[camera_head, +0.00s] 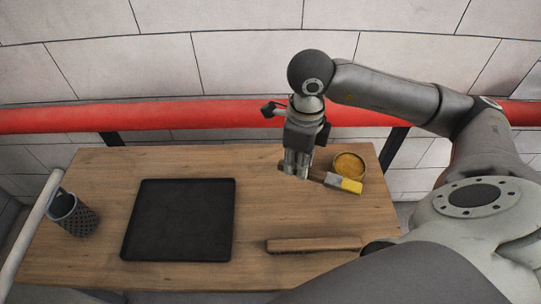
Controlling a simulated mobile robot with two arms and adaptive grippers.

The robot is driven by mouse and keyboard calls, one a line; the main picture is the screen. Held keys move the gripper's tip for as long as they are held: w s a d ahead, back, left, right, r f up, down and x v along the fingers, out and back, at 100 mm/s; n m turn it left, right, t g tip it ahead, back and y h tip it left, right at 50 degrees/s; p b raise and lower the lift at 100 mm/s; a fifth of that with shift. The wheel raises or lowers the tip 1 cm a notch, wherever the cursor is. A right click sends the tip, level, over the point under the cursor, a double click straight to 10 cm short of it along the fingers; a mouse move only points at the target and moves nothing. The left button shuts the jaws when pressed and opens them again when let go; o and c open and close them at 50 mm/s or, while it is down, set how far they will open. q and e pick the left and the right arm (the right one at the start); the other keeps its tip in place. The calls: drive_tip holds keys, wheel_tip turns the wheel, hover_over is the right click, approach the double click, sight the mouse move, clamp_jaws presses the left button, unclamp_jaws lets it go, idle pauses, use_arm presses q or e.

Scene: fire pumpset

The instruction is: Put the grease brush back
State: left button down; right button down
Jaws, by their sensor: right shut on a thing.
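The grease brush (345,183) has yellow bristles, a pale metal band and a brown handle. My right gripper (296,173) is shut on its handle, and the bristle end points right and slightly down. The fingers hide part of the handle. The brush appears to be held above the wooden table (80,236), in front of a round tin of yellow-brown grease (349,164). How high it is cannot be told. My left gripper is not in view.
A dark mesh cup (73,214) stands at the left edge. A wooden-backed brush (314,244) lies at the front right. A red pipe (190,114) runs behind the table along the tiled wall.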

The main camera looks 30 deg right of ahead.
drive_tip(key=w+a+f+p, duration=0.2)
drive_tip(key=w+f, duration=0.1)
drive_tip(key=w, duration=0.5)
drive_tip(key=p, duration=0.1)
hover_over(259, 170)
drive_tip(key=s, duration=0.1)
wheel_tip(259, 170, down, 5)
drive_tip(key=shift+s+d+f, duration=0.1)
drive_tip(key=shift+d, duration=0.05)
drive_tip(key=shift+w+f+p, duration=0.3)
drive_tip(key=shift+w+f, duration=0.25)
drive_tip(key=shift+f, duration=0.3)
wheel_tip(259, 170, down, 2)
drive_tip(key=shift+f+p, duration=0.1)
drive_tip(key=shift+p, duration=0.5)
drive_tip(key=shift+f, duration=0.3)
drive_tip(key=c, duration=1.3)
unclamp_jaws()
